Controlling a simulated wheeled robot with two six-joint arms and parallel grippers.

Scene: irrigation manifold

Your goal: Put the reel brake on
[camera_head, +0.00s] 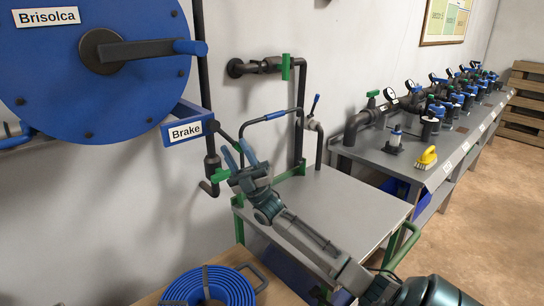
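The blue hose reel (95,75) is on the wall at the upper left, with a black crank and a blue grip. A blue bracket with the label "Brake" (185,132) sits at its lower right edge. A dark lever (225,134) runs from beside the bracket down to the right. My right gripper (235,146) is at the lever's lower end, its two blue fingers apart. I cannot tell whether the lever lies between the fingers or behind them, or whether they touch. My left gripper is not in view.
A green valve handle (221,175) on a dark wall pipe is close to my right gripper. A grey-topped cart (330,215) stands below my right arm. A coiled blue hose (208,288) lies in front. A bench (400,160) with gauges and valves runs back right.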

